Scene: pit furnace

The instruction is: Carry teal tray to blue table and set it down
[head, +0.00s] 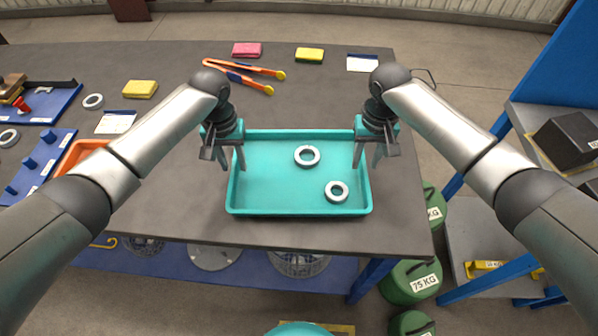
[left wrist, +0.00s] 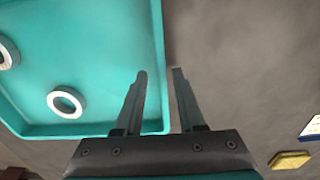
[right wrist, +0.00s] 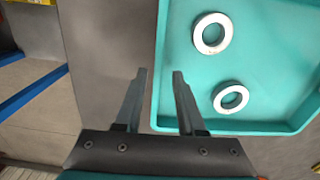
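The teal tray (head: 300,205) lies flat on a dark grey tabletop near its front edge, with two white rings (head: 307,156) (head: 336,191) in it. My left gripper (head: 232,162) is at the tray's left rim; in the left wrist view its open fingers (left wrist: 160,72) are either side of the tray wall (left wrist: 158,60). My right gripper (head: 368,160) is at the right rim; in the right wrist view its open fingers (right wrist: 160,74) are likewise either side of the wall (right wrist: 158,60). Whether the fingers touch the wall cannot be told. No separate blue table is clear in view.
Orange-handled pliers (head: 245,70), pink (head: 246,49) and yellow (head: 310,54) sponges lie at the back. Blue boards with parts (head: 40,160) and an orange tray (head: 78,152) are at left. A blue-framed shelf (head: 545,120) and green weights (head: 412,280) stand right of the table.

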